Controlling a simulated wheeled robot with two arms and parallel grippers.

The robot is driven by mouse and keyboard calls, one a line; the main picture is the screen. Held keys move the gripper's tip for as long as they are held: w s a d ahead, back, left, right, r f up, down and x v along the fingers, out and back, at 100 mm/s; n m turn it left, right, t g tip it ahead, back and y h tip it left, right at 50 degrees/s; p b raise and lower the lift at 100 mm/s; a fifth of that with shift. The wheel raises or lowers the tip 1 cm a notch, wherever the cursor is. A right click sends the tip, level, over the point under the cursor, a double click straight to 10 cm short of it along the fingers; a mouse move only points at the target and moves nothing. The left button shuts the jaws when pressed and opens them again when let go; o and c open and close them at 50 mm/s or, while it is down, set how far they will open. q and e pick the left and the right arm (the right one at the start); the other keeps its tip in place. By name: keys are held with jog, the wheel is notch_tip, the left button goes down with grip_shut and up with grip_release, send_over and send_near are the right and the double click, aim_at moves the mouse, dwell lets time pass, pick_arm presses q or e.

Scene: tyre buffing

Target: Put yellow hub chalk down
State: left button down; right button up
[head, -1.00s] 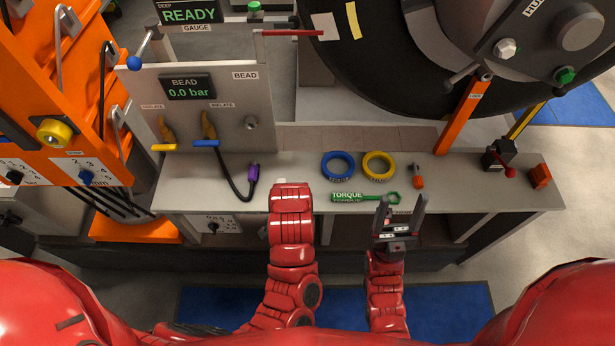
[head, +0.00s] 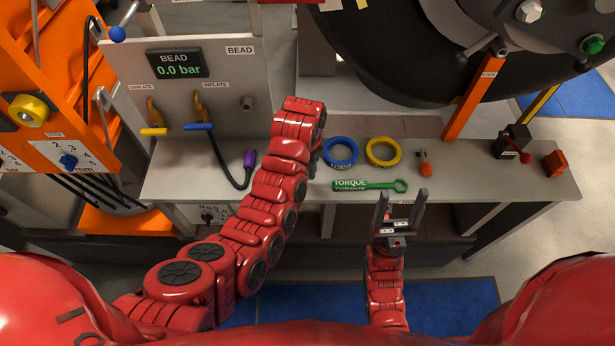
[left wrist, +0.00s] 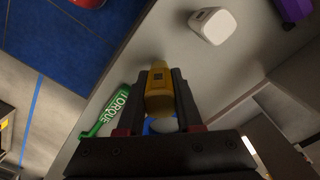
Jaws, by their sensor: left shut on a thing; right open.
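The yellow hub chalk (left wrist: 159,95) is a short yellow stick with a dark square mark. In the left wrist view my left gripper (left wrist: 160,74) is shut on it, with a finger on each side. The chalk is over or close to the grey bench top (head: 290,187); I cannot tell whether it touches. In the head view my left arm's red links hide the chalk and most of that gripper. My right gripper (head: 400,197) is open and empty at the bench's front edge, just below the green torque wrench (head: 372,186).
A white rounded block (left wrist: 213,25) shows in the left wrist view. The large tyre (head: 385,70) stands behind.

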pick_arm(q)
jog(key=shift+w+f+p, duration=0.1)
jog(key=shift+f+p, duration=0.05)
jog(key=shift+p, duration=0.2)
jog(key=shift+f+p, duration=0.65)
jog(key=shift+f, duration=0.9)
jog(key=shift+f, duration=0.1)
jog(key=c, duration=0.6)
grip_release()
jog(key=shift+r, duration=0.2)
